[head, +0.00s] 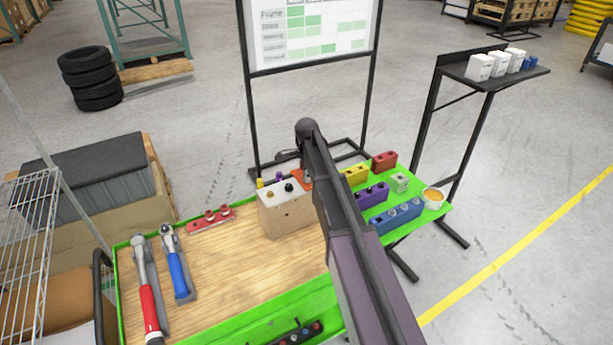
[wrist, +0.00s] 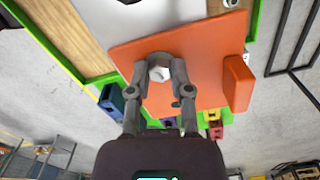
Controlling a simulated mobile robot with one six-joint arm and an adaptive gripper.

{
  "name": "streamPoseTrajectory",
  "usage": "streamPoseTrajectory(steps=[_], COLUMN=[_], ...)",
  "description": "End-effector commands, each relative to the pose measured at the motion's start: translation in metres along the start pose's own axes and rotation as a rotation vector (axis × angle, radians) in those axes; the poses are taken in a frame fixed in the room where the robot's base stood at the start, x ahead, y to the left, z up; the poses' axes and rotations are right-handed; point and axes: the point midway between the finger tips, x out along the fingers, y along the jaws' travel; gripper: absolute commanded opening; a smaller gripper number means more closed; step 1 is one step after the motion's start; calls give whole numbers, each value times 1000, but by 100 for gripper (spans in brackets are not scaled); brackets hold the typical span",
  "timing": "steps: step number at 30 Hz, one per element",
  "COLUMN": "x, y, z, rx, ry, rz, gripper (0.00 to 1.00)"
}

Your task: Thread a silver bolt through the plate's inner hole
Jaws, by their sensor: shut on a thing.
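In the wrist view an orange plate (wrist: 205,45) fills the upper middle, with a raised orange block (wrist: 237,84) at its right edge. My gripper (wrist: 159,76) is shut on a silver bolt (wrist: 159,72), whose hex head shows between the fingertips, in front of the plate. I cannot tell whether the bolt's shank is in a hole; the head and fingers hide it. In the head view only a bit of the orange plate (head: 306,180) shows behind my arm, beside a pale block (head: 286,212). My fingertips and the bolt are hidden there.
Yellow (head: 355,175), red (head: 384,161), purple (head: 371,195) and blue (head: 396,215) holders stand right of my arm, near an orange-filled cup (head: 433,197). A red-handled tool (head: 148,300) and a blue-handled wrench (head: 178,270) lie left. The wooden top (head: 235,275) between is clear.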

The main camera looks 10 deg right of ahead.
Motion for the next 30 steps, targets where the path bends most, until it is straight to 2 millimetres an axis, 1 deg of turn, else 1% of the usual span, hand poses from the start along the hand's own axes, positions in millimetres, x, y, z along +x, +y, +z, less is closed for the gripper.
streamPoseTrajectory(steps=[12,20,21,23,24,25,30], x=[1,1,1,1,1,1,1], y=[1,1,1,1,1,1,0], z=[0,0,0,0,0,0,0], rx=[224,240,240,240,239,239,238], ry=[1,1,1,1,1,1,1], rz=[2,2,2,2,2,2,1], gripper=[0,0,30,48,60,67,67])
